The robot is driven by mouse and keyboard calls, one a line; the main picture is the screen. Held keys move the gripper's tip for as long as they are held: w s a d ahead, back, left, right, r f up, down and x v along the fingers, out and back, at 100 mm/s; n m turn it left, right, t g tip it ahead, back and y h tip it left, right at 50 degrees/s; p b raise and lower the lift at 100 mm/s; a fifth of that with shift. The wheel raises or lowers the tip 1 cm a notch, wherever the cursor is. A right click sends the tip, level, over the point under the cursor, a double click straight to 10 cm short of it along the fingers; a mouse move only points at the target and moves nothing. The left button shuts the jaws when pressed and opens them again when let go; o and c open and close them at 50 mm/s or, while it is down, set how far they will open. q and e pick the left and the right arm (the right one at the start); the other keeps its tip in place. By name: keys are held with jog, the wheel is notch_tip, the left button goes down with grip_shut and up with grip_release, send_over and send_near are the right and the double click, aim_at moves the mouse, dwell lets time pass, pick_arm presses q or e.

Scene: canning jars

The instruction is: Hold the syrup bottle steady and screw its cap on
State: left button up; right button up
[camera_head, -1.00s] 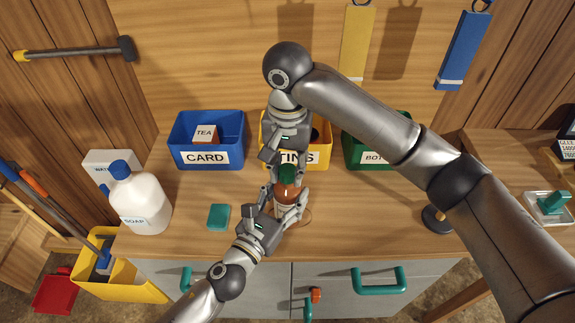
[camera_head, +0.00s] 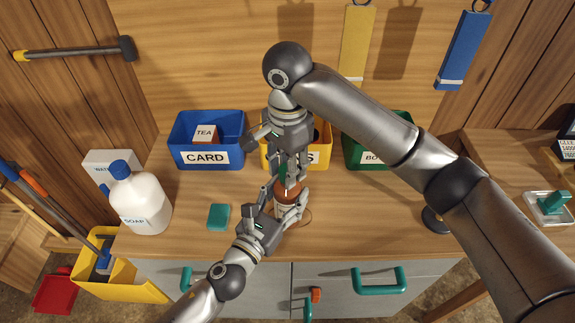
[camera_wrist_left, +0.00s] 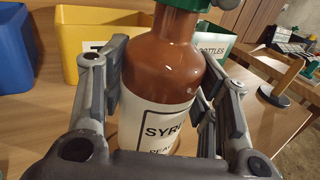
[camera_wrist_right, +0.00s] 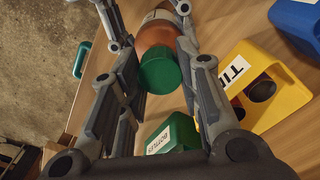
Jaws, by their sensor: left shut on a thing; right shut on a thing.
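The syrup bottle (camera_head: 291,190) is brown with a white label and stands upright on the bench. In the left wrist view the bottle (camera_wrist_left: 165,65) fills the space between the fingers. My left gripper (camera_head: 287,202) is shut around its body from the near left. The green cap (camera_head: 282,174) is at the bottle's mouth; its lower edge also shows in the left wrist view (camera_wrist_left: 217,3). My right gripper (camera_head: 290,163) comes down from above and is shut on the cap, which shows between its fingers in the right wrist view (camera_wrist_right: 160,73). The thread is hidden.
Behind stand the blue CARD bin (camera_head: 184,153), yellow TINS bin (camera_head: 325,155) and green BOTTLES bin (camera_head: 353,159). A white soap jug (camera_head: 139,203) and teal block (camera_head: 218,216) are on the left.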

pick_arm(q)
jog(key=shift+f, duration=0.2)
pick_arm(e)
jog(key=shift+r, duration=0.1)
jog(key=m, duration=0.4)
jog(key=shift+m, duration=0.4)
pick_arm(q)
jog(key=shift+f, duration=0.1)
pick_arm(e)
jog(key=m, duration=0.4)
pick_arm(q)
jog(key=shift+s, duration=0.1)
pick_arm(e)
jog(key=o, duration=1.2)
jog(key=shift+m, duration=0.3)
pick_arm(q)
jog(key=shift+r, duration=0.2)
pick_arm(e)
notch_tip(320, 180, up, 12)
